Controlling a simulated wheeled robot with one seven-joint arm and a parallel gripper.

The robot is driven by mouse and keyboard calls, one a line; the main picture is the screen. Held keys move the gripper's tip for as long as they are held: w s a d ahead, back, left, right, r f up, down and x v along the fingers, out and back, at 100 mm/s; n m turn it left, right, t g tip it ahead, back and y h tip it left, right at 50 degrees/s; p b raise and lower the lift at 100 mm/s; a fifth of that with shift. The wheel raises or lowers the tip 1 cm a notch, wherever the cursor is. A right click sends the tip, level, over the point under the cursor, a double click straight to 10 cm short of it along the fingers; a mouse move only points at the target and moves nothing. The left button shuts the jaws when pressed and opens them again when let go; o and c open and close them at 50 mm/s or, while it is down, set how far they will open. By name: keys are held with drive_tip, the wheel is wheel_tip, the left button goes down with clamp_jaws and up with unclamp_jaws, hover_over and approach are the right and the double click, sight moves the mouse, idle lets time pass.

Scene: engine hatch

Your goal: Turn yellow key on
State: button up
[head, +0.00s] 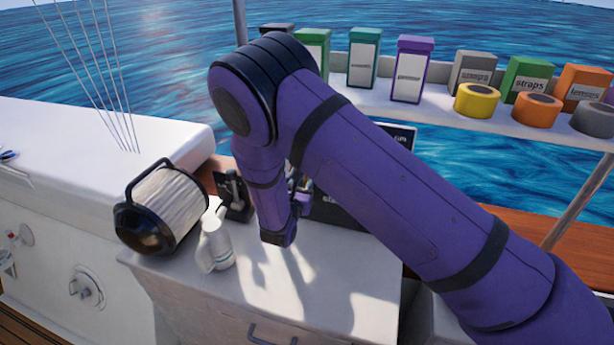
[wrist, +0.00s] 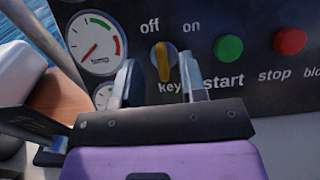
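The yellow key (wrist: 163,62) is a knob on a dark panel in the wrist view, under the words "off" and "on" and above the word "key". Its long grip stands nearly upright, with the top leaning slightly left toward "off". My gripper (wrist: 158,78) is open in front of the panel, one finger to the left of the key and one to the right. I see gaps between the fingers and the key. In the head view my purple arm hides the key, and my gripper end (head: 280,236) is by the panel (head: 335,205).
A green start button (wrist: 228,47) and a red stop button (wrist: 290,41) sit right of the key. A temp gauge (wrist: 96,43) is to the left.

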drive_tip(key=shift+x, duration=2.35)
clamp_jaws()
